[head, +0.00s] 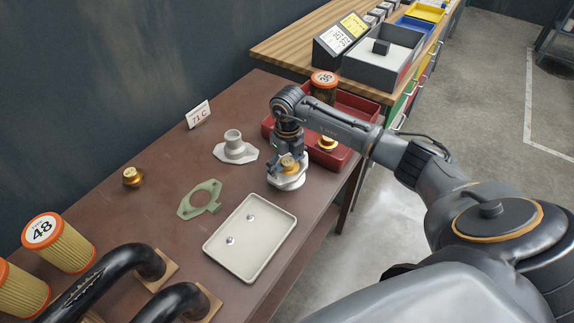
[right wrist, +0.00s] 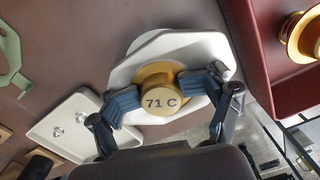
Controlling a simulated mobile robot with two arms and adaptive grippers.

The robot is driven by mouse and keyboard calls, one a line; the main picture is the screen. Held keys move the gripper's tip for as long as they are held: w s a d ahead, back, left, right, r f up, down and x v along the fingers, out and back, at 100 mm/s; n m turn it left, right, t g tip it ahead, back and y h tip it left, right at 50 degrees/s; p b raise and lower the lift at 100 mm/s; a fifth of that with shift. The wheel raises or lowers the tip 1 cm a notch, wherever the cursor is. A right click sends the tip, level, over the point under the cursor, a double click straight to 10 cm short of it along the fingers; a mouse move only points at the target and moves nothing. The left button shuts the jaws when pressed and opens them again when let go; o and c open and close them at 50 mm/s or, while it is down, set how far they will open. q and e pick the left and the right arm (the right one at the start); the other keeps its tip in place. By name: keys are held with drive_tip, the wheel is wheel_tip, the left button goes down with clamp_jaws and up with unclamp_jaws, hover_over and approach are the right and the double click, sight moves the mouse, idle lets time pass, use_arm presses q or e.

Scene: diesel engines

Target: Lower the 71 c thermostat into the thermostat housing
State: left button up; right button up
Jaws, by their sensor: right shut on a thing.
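The 71 c thermostat (right wrist: 160,102), a brass piece with "71 C" on its round top, sits between the fingers of my right gripper (right wrist: 165,96). In the head view the thermostat (head: 289,163) and my right gripper (head: 287,158) are over the pale grey thermostat housing (head: 287,182), near the table's right edge. The housing (right wrist: 186,47) also shows behind the thermostat in the right wrist view. The thermostat's lower part is hidden, so I cannot tell how far it is inside the housing's opening. My left gripper is not in view.
A red tray (head: 349,158) holds another brass thermostat (head: 327,143). Nearby lie a grey cover (head: 235,149), a green gasket (head: 200,200), a white tray (head: 230,262) with two bolts, and a brass piece (head: 132,177). A "71 C" sign (head: 199,115) stands at the back.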

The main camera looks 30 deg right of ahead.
sight(288, 160)
drive_tip(key=o, duration=1.5)
drive_tip(key=shift+s+f, duration=0.45)
drive_tip(key=shift+f, duration=0.35)
drive_tip(key=o, duration=0.5)
drive_tip(key=shift+w+d+f+g, duration=0.15)
drive_tip(key=shift+w+f+g, duration=0.05)
drive_tip(key=shift+w+g, duration=0.1)
drive_tip(key=shift+s+r, duration=0.1)
drive_tip(key=shift+r, duration=0.1)
drive_tip(key=shift+d+r+p, duration=0.2)
drive_tip(key=shift+r+p, duration=0.65)
drive_tip(key=shift+r, duration=0.2)
drive_tip(key=shift+w+r+p, duration=0.2)
drive_tip(key=shift+r+p, duration=1.8)
drive_tip(key=shift+r, duration=1.1)
drive_tip(key=shift+a, duration=0.1)
